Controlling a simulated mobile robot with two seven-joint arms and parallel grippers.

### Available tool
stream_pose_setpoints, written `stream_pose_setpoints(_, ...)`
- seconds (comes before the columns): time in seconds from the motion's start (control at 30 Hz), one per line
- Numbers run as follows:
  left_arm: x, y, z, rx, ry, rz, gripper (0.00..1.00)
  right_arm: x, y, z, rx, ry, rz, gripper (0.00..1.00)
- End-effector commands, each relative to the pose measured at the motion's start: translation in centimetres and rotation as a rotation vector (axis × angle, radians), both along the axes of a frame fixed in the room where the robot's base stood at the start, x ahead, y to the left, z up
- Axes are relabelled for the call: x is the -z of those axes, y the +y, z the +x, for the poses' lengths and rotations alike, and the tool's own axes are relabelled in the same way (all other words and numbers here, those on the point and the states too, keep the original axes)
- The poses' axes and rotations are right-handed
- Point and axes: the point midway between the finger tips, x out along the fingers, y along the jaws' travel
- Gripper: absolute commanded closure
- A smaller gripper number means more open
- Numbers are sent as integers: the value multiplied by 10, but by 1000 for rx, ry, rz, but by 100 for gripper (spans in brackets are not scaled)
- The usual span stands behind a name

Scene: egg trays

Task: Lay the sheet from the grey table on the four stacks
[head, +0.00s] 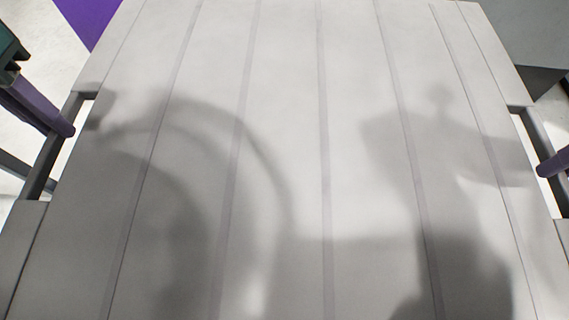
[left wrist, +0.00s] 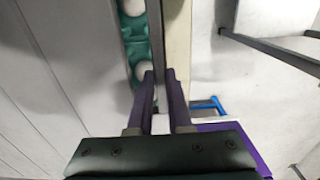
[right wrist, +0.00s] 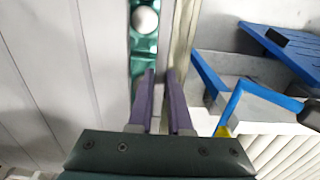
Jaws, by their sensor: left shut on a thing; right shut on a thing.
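The sheet (head: 285,150) is a large pale grey panel with long ribs. It fills most of the head view and has a dark bar handle at each side. My left gripper (head: 70,130) is shut on the left bar; its purple fingers (left wrist: 160,78) straddle the bar in the left wrist view. My right gripper (head: 542,170) is shut on the right bar, as the right wrist view (right wrist: 158,75) also shows. Green trays with white eggs show through the handle gaps in the left wrist view (left wrist: 137,48) and right wrist view (right wrist: 145,45). The sheet hides most of the stacks; I cannot tell whether it touches them.
A pale strip (left wrist: 178,45) runs beside the left bar. A blue slatted piece (right wrist: 292,45) and a blue frame (right wrist: 212,80) are to the right in the right wrist view. A grey block (head: 530,35) stands at the back right. A purple patch (head: 88,18) is at the back left.

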Motion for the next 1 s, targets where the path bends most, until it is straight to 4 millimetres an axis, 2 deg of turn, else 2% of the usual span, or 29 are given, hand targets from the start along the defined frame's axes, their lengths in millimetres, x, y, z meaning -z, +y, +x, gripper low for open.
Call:
stream_pose_setpoints(0.37, 8, 1, 1, -1, -3, 3, 100, 8, -2, 0, 1, -1, -4, 100)
stream_pose_setpoints(1.0, 45, 1, 1, -1, -3, 3, 100, 45, -2, 0, 2, -1, -4, 100)
